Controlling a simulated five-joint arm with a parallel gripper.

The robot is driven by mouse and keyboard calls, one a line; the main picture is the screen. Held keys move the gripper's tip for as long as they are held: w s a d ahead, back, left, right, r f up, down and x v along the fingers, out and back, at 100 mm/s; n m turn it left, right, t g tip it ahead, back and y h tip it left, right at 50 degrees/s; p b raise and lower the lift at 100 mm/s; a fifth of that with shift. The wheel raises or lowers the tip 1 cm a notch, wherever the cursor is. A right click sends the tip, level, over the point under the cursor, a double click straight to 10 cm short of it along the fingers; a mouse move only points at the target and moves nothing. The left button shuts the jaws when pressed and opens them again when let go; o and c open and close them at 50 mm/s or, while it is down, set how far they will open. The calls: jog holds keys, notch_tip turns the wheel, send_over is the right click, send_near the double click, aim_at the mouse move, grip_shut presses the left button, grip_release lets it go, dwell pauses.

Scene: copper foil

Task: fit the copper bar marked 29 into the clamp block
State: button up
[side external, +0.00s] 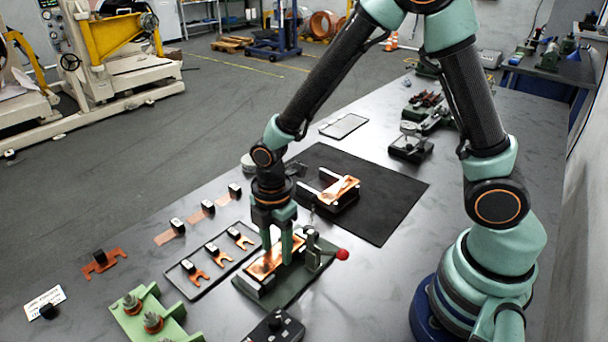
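The clamp block (299,282) is a dark green base with a lever ending in a red ball knob, near the table's front middle. A shiny copper piece (262,264) lies in it. My gripper (276,253) points down over this copper piece, its two fingers a little apart. I cannot tell whether they grip anything between them. Several forked copper bars with black, white-topped grips lie in a dark-rimmed tray (196,297) to the left; one is this bar (244,242). The number 29 is not readable on any piece.
A black mat (385,205) behind holds a stand with another copper piece (341,188). Flat copper strips (165,237) with black grips lie left of it. A green fixture (150,318), a black control box (275,328) and a loose copper bar (104,262) occupy the front left.

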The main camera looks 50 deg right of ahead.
aim_at(277, 255)
jog(key=shift+r, duration=0.2)
dwell(0.3)
jog(key=shift+r, duration=1.3)
jog(key=o, duration=0.6)
jog(key=shift+c, duration=0.2)
jog(key=shift+r, duration=2)
